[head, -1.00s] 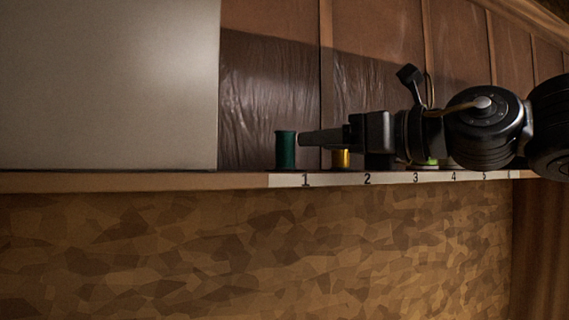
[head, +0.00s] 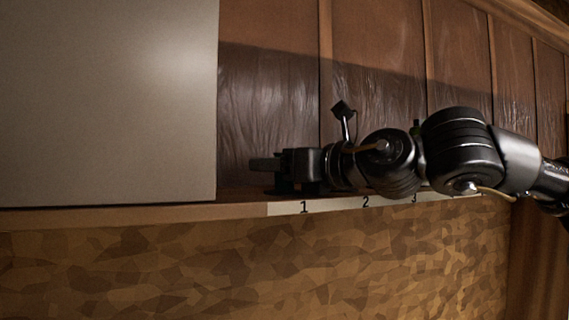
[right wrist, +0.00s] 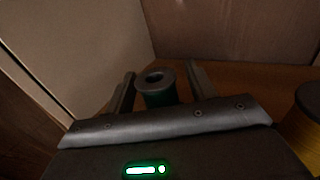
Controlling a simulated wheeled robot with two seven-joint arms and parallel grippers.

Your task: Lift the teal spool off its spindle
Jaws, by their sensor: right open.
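The teal spool (right wrist: 160,97) stands upright in the right wrist view, its dark round top with a centre hole facing me. My right gripper (right wrist: 160,72) is open, with one finger on each side of the spool. I cannot tell whether either finger touches it. In the head view my right gripper (head: 264,164) is over the shelf (head: 120,217) above label 1 and hides the spool. The spindle is not clearly visible. My left gripper is not in view.
A yellow spool (right wrist: 306,130) stands close on the right in the right wrist view. A pale panel (head: 105,100) rises at the left of the shelf. Brown wall panels (head: 375,60) stand behind. My right arm covers much of the shelf above the other numbers.

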